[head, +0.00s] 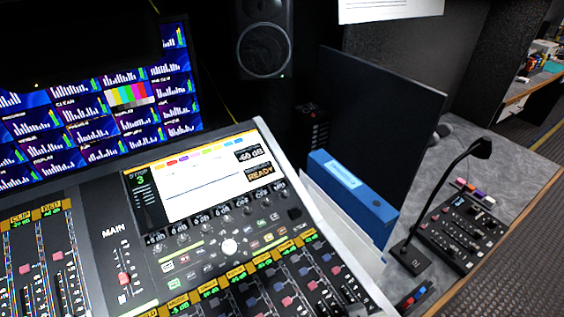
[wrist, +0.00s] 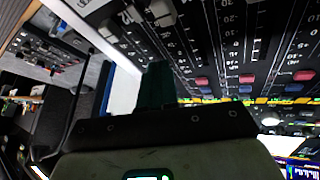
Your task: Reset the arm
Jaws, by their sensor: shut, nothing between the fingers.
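My gripper (wrist: 157,85) shows in the wrist view, its dark green fingers closed together with nothing between them. It is over the audio mixing console, whose faders and red and blue caps fill the upper right of that view. I cannot tell how far the fingertips are from the panel. In the head view the console (head: 95,225) fills the lower left, with a lit screen reading "READY". I do not clearly see my arm or gripper in the head view.
A blue binder (head: 352,195) stands right of the console, by a dark upright panel (head: 375,120). Further right are a gooseneck microphone (head: 448,195) and a small control box (head: 462,235) on a grey desk. Monitors (head: 90,110) and a speaker (head: 264,40) are behind the console.

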